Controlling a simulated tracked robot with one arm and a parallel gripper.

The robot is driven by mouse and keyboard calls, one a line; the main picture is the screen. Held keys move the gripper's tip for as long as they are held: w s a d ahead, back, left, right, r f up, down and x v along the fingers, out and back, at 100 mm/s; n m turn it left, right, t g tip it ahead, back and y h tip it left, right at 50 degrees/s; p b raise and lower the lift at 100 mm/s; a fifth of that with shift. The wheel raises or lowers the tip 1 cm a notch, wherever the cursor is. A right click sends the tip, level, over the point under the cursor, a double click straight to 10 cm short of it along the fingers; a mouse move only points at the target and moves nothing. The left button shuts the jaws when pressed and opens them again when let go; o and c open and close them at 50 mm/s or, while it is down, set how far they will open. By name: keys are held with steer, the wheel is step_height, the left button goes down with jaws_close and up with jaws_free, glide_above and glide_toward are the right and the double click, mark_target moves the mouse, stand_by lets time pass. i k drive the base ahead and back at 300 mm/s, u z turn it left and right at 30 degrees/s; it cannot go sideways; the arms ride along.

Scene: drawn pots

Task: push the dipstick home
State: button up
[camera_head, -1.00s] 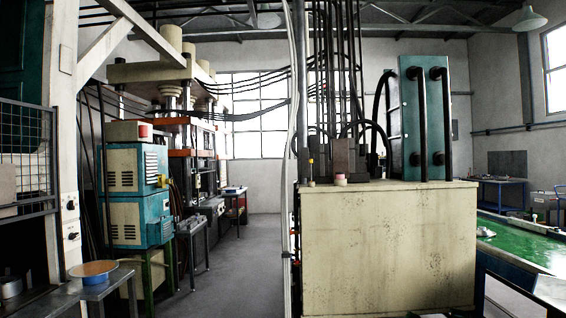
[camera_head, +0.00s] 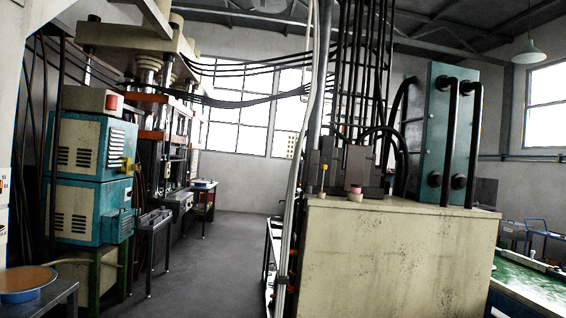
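A cream tank (camera_head: 395,262) with dark speckles stands right of centre. On its top, near the left front corner, a thin upright piece with a yellow tip (camera_head: 323,169) stands up; it looks like the dipstick, but it is too small to tell how far it sticks out. A pink-and-cream cap (camera_head: 355,192) sits to its right on the tank top. My gripper is not in view.
Grey pipes (camera_head: 304,150) run upright along the tank's left edge. Black hoses and a teal cooler (camera_head: 437,130) rise behind the cap. A clear grey floor aisle (camera_head: 215,260) lies left of the tank.

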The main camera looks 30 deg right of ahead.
mark_target(324, 167)
steer(key=z, duration=0.15)
steer(key=i, duration=1.3)
steer(key=z, duration=0.65)
steer(key=i, duration=0.75)
steer(key=z, duration=0.4)
